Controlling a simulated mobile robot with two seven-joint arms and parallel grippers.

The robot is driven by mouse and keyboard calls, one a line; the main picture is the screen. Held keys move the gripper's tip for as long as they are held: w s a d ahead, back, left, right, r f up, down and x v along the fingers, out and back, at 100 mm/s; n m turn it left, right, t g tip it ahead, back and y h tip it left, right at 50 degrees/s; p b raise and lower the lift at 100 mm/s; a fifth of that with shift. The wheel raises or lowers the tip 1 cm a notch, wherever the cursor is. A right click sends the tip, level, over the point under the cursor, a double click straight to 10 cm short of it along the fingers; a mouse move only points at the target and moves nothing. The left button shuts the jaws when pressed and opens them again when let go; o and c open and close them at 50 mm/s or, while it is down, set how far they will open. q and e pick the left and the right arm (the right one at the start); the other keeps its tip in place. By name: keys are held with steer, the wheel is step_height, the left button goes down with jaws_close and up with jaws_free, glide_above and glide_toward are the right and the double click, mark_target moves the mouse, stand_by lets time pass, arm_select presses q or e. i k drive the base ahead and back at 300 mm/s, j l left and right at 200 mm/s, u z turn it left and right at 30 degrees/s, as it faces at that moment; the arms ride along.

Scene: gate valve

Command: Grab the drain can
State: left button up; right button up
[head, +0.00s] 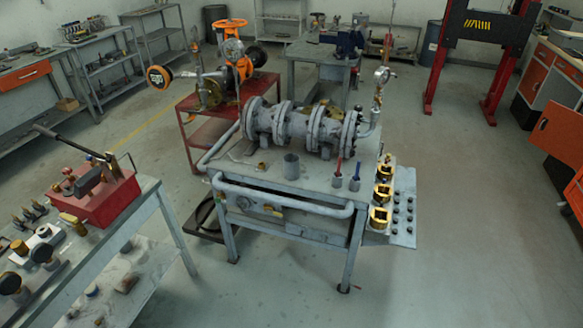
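A small grey cylindrical can (291,167), which looks like the drain can, stands upright on the grey workbench (262,185), near its front edge. It stands in front of the large grey flanged valve and pipe assembly (298,124). Neither of my grippers shows in the head view. Nothing is seen touching the can.
Brass pieces (380,194) line the bench's right end. A pipe rail (280,200) runs along the front. A bench with a red pump (100,195) stands at left. The floor in front is clear.

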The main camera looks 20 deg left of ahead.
mark_target(291, 167)
steer(key=i+j+u, duration=0.1)
steer(key=j, duration=0.3)
steer(key=i+j+u, duration=0.1)
steer(key=i+j, duration=0.45)
steer(key=j, duration=0.25)
steer(key=u, duration=0.05)
